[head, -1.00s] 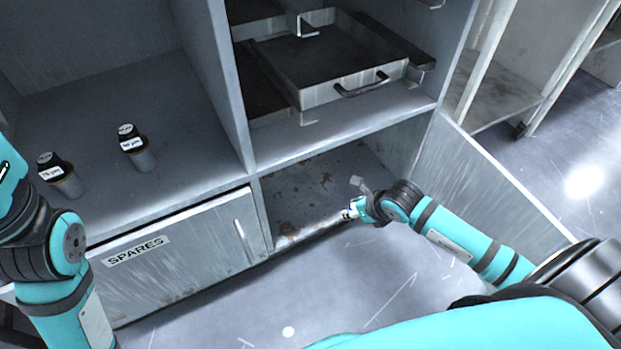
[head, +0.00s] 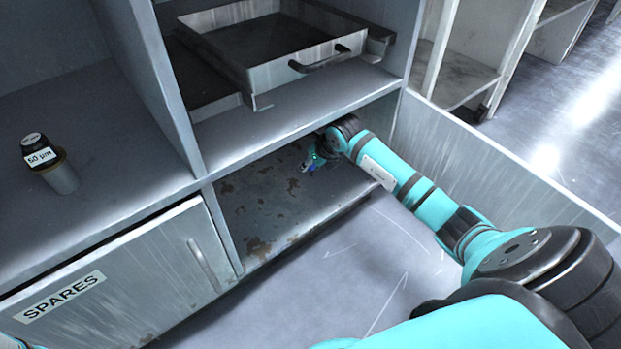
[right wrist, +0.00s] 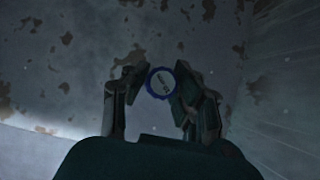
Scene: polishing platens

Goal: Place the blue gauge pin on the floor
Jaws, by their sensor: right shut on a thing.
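The blue gauge pin (right wrist: 161,83) shows end-on in the right wrist view as a round, pale face with a blue rim and small dark marking. My right gripper (right wrist: 158,88) is shut on it, one finger on each side. In the head view my right gripper (head: 308,163) is deep inside the low open compartment, above its rust-spotted bottom (head: 265,205); a small blue patch of the pin (head: 313,168) shows there. I cannot tell whether the pin touches the surface below. My left gripper is out of view.
A shelf with a metal tray (head: 262,50) lies directly above the compartment. The SPARES door (head: 110,275) stands to the left, and a grey side panel (head: 470,160) to the right. A 50 µm canister (head: 60,175) stands on the left shelf. Floor (head: 350,260) in front is clear.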

